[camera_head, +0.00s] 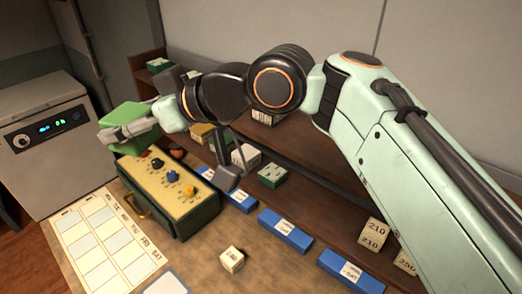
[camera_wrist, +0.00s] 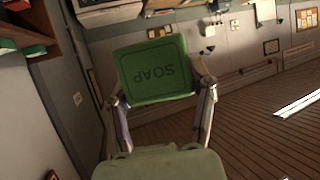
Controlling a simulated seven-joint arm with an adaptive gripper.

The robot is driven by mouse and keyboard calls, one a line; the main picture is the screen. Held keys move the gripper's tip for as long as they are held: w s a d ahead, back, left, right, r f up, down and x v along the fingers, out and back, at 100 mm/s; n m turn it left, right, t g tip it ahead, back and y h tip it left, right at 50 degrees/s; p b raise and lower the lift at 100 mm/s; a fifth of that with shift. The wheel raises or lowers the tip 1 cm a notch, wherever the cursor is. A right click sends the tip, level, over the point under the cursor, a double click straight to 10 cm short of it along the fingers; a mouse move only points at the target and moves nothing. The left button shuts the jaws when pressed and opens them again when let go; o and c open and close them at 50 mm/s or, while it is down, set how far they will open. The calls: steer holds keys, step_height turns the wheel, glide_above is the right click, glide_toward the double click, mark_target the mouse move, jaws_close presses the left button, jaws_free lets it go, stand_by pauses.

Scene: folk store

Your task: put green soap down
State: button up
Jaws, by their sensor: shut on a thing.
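The green soap (camera_wrist: 155,72) is a flat green block with SOAP pressed into its face. In the wrist view it sits between the two fingers of my gripper (camera_wrist: 160,92), which is shut on it. In the head view the soap (camera_head: 128,118) shows at the left, partly hidden by my gripper (camera_head: 128,132). It is held in the air beyond the upper left end of the yellow-topped box with knobs. The underside of the soap is hidden.
The yellow-topped knob box (camera_head: 165,190) stands on the table by a calendar sheet (camera_head: 100,240). Blue labelled strips (camera_head: 285,230) line the shelf edge. A white cube (camera_head: 232,260) lies in front. Small green and white boxes (camera_head: 272,174) sit on the shelf. A grey machine (camera_head: 50,140) stands left.

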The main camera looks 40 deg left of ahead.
step_height(320, 180, down, 46)
steer(key=shift+f, duration=0.1)
steer(key=shift+f, duration=0.3)
steer(key=shift+f, duration=0.3)
steer(key=o, duration=1.2)
steer(key=shift+r, duration=0.1)
steer(key=shift+r, duration=0.4)
steer(key=v, duration=1.2)
steer(key=shift+r, duration=0.2)
